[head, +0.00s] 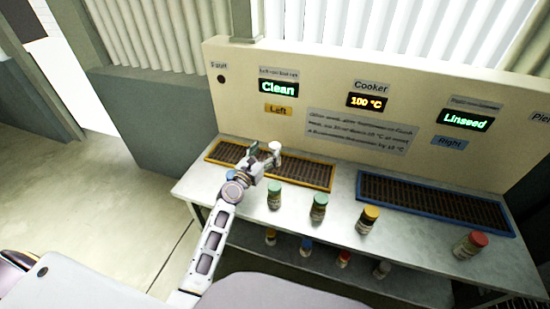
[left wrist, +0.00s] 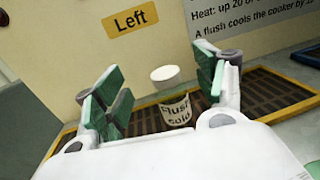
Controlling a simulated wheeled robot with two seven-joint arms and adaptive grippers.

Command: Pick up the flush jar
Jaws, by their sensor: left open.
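The flush jar (left wrist: 175,108) has a white lid and a pale label reading "Flush cold". It stands upright on the dark grate with a yellow frame (head: 318,186) below the "Left" sign. In the head view the white lid of the flush jar (head: 275,147) shows just past my left gripper (head: 263,155). In the left wrist view my left gripper (left wrist: 158,88) is open, its green-padded fingers on either side of the jar in the picture. The jar looks a little beyond the fingers, with no contact visible. My right gripper is not in view.
Green-lidded jars (head: 274,196) (head: 319,207), a yellow-lidded jar (head: 367,221) and a red-lidded jar (head: 470,245) stand along the front of the counter. A blue-framed grate (head: 437,228) is at right. The upright panel (head: 328,100) rises behind. Several jars stand on the lower shelf.

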